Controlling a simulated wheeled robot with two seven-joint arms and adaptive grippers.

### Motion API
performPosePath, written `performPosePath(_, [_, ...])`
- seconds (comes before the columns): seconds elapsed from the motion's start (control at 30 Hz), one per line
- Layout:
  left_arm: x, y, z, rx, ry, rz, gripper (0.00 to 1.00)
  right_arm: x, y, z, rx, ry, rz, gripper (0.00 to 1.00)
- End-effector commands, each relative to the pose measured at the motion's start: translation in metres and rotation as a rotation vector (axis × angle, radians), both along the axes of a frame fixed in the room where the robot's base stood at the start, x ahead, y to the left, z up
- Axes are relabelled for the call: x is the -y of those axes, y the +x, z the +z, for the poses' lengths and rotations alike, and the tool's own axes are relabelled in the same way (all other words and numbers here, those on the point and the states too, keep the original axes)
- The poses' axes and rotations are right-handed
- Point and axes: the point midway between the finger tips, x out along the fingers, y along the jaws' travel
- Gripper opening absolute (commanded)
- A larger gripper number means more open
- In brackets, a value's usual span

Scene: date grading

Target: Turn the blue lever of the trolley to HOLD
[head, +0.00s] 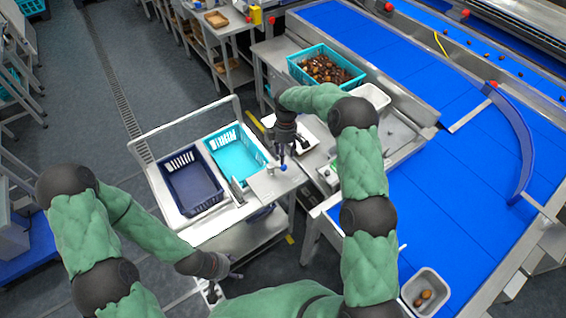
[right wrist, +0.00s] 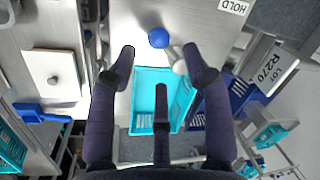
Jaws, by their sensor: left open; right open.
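The trolley (head: 270,188) stands left of the blue conveyor. Its lever shows as a blue ball knob (head: 284,168) on the bare right end of the trolley top. In the right wrist view the blue knob (right wrist: 158,38) appears between and just beyond the fingertips, with a pale rounded part next to it. A HOLD label (right wrist: 233,6) is on the plate up and right of the knob. My right gripper (head: 284,157) is open and empty above the lever; contact cannot be told. My left gripper (head: 230,272) is open and empty, low in front of the trolley.
A navy crate (head: 178,163) and a turquoise crate (head: 220,134) sit on the trolley. A crate of dates (head: 293,72) stands on the metal bench beyond. The blue conveyor (head: 380,235) lies to the right. Grey floor is open at left.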

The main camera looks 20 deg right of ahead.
Motion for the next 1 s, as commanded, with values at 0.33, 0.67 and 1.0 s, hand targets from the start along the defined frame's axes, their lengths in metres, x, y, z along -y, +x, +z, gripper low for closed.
performPosePath(0.33, [0.000,0.001,0.009,0.001,0.000,0.000,0.59,-0.004,-0.009,-0.050,-0.001,0.000,0.000,0.50])
performPosePath(0.67, [0.000,0.001,0.010,0.001,0.000,0.000,0.59,-0.005,-0.010,-0.060,0.001,0.000,0.000,0.50])
performPosePath(1.0, [0.000,0.001,0.010,0.001,0.000,0.000,0.59,-0.005,-0.010,-0.060,0.001,0.000,0.000,0.00])
